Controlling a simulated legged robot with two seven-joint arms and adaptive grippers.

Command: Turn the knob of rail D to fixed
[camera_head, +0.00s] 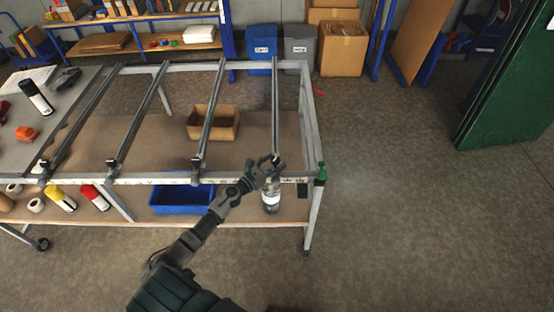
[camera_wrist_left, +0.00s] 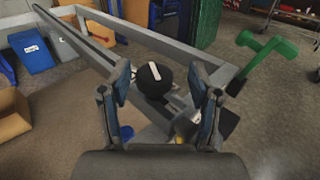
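Several long grey rails run from back to front across a metal frame in the head view. The rightmost rail (camera_head: 275,105) is the one at my gripper; its letter cannot be read. It shows as a bar in the left wrist view (camera_wrist_left: 80,38). A round black knob (camera_wrist_left: 153,82) with a white pointer mark sits at its near end. My left gripper (camera_head: 268,164) is open at this end; in the left wrist view its fingers (camera_wrist_left: 163,84) stand on either side of the knob, with visible gaps. Any position labels are hidden or too small to read. My right gripper is not in view.
A bottle (camera_head: 271,197), a blue bin (camera_head: 180,199) and a cardboard box (camera_head: 213,122) lie below the rails. Floor at right is clear.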

